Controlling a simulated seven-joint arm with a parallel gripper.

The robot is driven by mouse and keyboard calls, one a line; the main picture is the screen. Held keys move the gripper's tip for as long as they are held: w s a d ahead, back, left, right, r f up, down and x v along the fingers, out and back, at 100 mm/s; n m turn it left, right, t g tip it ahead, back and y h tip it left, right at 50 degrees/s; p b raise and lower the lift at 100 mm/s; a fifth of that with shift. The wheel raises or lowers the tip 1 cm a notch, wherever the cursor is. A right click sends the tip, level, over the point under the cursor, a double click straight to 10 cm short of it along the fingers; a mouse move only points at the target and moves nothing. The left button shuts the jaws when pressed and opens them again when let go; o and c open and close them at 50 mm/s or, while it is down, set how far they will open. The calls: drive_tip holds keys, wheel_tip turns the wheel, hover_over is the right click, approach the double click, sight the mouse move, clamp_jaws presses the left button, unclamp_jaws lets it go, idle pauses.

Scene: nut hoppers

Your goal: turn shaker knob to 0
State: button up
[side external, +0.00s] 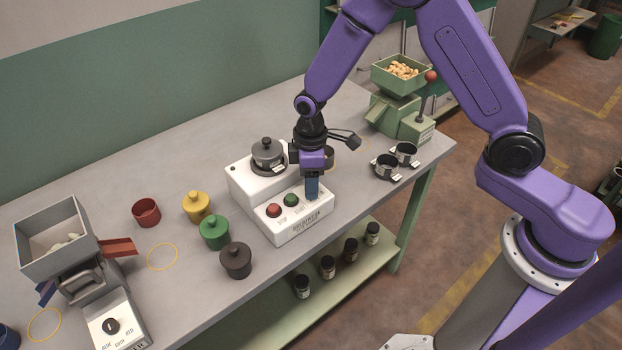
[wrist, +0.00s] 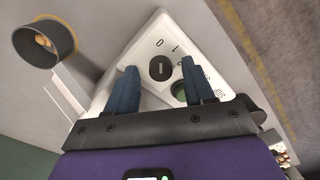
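The white shaker box (side external: 297,222) stands mid-table with a red button (side external: 273,210) and a green button (side external: 291,200) on its sloped panel. My gripper (side external: 312,190) points down over the panel's right end and hides the shaker knob in the side view. In the wrist view the round black shaker knob (wrist: 162,68) has a pale pointer line and small marks around it, including a 0 and a 1. My gripper (wrist: 159,66) is open, with one blue finger on each side of the knob. I cannot tell whether the fingers touch it.
A grey lidded pot (side external: 267,153) sits on the box behind. A black cup (wrist: 44,43) is nearby. Another knob (side external: 111,326) is on the grey hopper's panel. A green nut hopper (side external: 399,75) stands at back right.

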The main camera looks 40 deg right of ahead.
drive_tip(key=shift+r, duration=0.1)
wheel_tip(320, 180, up, 17)
drive_tip(key=shift+w+d, duration=0.15)
drive_tip(key=shift+d, duration=0.1)
idle(0.4)
drive_tip(key=shift+r, duration=0.1)
drive_tip(key=s+d, duration=0.3)
drive_tip(key=s, duration=0.6)
drive_tip(key=s+d+n, duration=0.1)
drive_tip(key=s+d, duration=0.3)
drive_tip(key=s, duration=0.5)
drive_tip(key=s+d, duration=0.3)
drive_tip(key=s, duration=0.7)
drive_tip(key=shift+d+n, duration=0.25)
drive_tip(key=shift+n, duration=0.05)
